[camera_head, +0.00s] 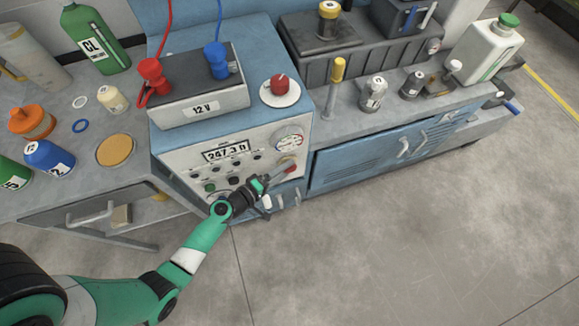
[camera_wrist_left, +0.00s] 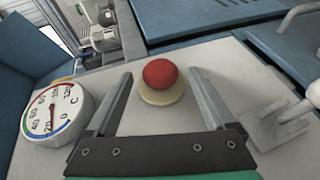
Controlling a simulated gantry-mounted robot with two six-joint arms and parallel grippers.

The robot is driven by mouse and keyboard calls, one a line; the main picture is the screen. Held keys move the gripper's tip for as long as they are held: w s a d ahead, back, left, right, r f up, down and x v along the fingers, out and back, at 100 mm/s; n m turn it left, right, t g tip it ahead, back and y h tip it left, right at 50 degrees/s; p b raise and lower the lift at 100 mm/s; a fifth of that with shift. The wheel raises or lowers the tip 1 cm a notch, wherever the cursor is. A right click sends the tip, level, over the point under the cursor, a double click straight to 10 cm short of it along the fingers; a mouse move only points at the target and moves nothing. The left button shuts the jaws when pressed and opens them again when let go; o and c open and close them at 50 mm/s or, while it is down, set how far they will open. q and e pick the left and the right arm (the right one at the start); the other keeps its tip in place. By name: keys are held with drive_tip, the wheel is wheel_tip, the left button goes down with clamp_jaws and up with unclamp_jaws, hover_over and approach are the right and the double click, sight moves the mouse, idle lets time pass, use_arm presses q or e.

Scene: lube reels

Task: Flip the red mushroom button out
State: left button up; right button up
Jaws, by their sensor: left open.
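The red mushroom button (camera_wrist_left: 160,74) sits on a pale round collar (camera_wrist_left: 162,95) on the light front panel in the left wrist view. In the head view the red button (camera_head: 287,165) shows at the right side of the panel, just below the gauge. My left gripper (camera_wrist_left: 159,82) is open, with one finger on each side of the button. I see gaps between the fingers and the button in the wrist view. In the head view my left gripper (camera_head: 277,178) reaches up to the panel from the lower left. My right gripper is not in view.
A round gauge (camera_wrist_left: 56,112) is left of the button, and a light metal fitting (camera_wrist_left: 277,124) is to its right. Above the panel are a red knob (camera_head: 279,86) and a 12 V box (camera_head: 200,98). The floor in front is clear.

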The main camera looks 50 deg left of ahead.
use_arm(q)
drive_tip(key=shift+x, duration=1.4)
clamp_jaws()
